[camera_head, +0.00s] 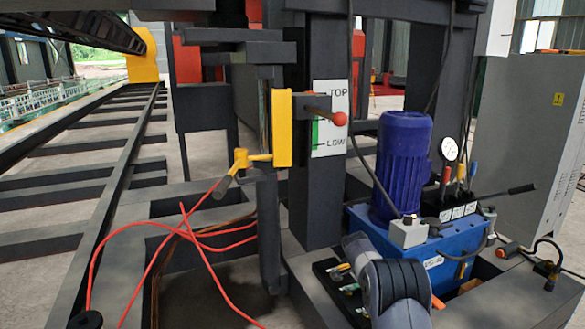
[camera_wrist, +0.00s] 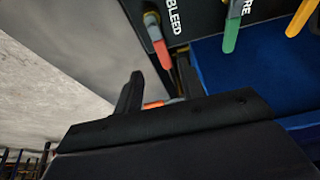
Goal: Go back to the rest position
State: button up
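My gripper (camera_wrist: 160,85) shows in the wrist view as two black fingers standing apart with a gap between them. It is open, and I see nothing held. A red-handled lever (camera_wrist: 156,40) under the label BLEED is just beyond the fingers. An orange piece (camera_wrist: 158,104) shows low between the fingers; I cannot tell what it belongs to. In the head view part of my grey and black arm is at the bottom, right of centre, and my gripper cannot be made out there.
A green lever (camera_wrist: 232,32) and a yellow lever (camera_wrist: 301,18) are close by. A blue pump unit (camera_head: 400,235) with a blue motor (camera_head: 402,165) stands beside my arm. A dark steel post (camera_head: 318,185), red cables (camera_head: 160,240) and a grey cabinet (camera_head: 530,150) are around it.

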jog(key=b+x, duration=0.2)
jog(key=x, duration=0.5)
jog(key=shift+f, duration=0.15)
jog(key=shift+w+a+r+n+t, duration=0.1)
jog(key=shift+w+r+n+t, duration=0.2)
jog(key=shift+n, duration=0.4)
jog(key=shift+w+a+n+y, duration=0.1)
jog(key=shift+n+y, duration=0.2)
jog(key=shift+n, duration=0.3)
jog(key=shift+t, duration=0.3)
